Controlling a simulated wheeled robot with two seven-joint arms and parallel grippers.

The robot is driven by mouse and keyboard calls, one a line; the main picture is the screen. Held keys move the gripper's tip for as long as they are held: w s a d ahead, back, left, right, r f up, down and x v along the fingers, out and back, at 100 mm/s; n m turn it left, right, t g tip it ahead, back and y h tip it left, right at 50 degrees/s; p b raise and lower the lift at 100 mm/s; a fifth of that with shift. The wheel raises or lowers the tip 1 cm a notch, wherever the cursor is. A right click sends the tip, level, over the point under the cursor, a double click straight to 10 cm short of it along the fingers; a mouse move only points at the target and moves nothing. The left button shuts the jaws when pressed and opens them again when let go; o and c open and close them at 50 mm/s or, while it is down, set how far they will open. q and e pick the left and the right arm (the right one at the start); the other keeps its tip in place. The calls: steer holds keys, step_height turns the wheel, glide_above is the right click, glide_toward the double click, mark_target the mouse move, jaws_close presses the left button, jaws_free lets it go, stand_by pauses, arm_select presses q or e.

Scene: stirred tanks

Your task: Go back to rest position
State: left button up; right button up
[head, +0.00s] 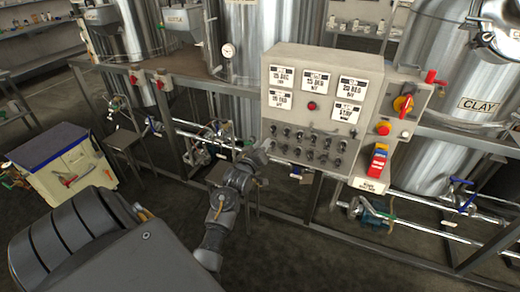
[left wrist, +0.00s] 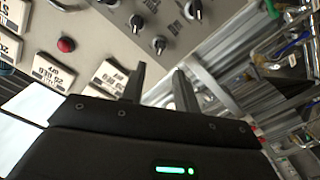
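My left gripper (head: 266,147) is at the lower left corner of the grey control panel (head: 318,62), close to its left column of black knobs. In the left wrist view the two dark fingers of this gripper (left wrist: 160,78) stand apart with nothing between them. The panel face (left wrist: 118,42) lies beyond the fingertips, with a black knob (left wrist: 159,44) near them. I cannot tell whether a finger touches the panel. My right gripper is in neither view.
Steel tanks, one marked CLAY (head: 480,104), stand behind a pipe frame (head: 420,205). A cream cart (head: 62,172) with a blue top stands at left.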

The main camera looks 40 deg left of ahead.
arm_select(q)
steer(key=shift+s+d, duration=0.2)
steer(key=shift+s, duration=0.45)
steer(key=d+f+m+g+h, duration=0.1)
steer(key=d+f+m+g, duration=0.15)
steer(key=f, duration=0.75)
steer(key=d+f+m+g+h, duration=0.15)
steer(key=d+f, duration=0.25)
steer(key=f, duration=0.5)
steer(key=s+d+f+m+g+h, duration=0.1)
steer(key=s+d+f+m+g, duration=0.2)
steer(key=f, duration=0.6)
steer(key=s+d+f+m+h, duration=0.1)
steer(key=s+d+f, duration=0.3)
steer(key=s+f, duration=0.3)
steer(key=s+d+f+m+g+h, duration=0.1)
steer(key=s+d+f+g, duration=0.2)
steer(key=s+f, duration=0.6)
steer(key=s+d+f+m+g, duration=0.25)
steer(key=s+f, duration=0.55)
steer(key=s, duration=0.4)
steer(key=s+d+f+g, duration=0.1)
steer(key=s+f, duration=0.1)
steer(key=s, duration=0.8)
steer(key=s+d+f+g, duration=0.1)
steer(key=s+f+g, duration=0.1)
steer(key=s, duration=0.8)
steer(key=shift+s+d+m, duration=0.25)
steer(key=shift+d+m, duration=0.05)
steer(key=shift+m, duration=0.15)
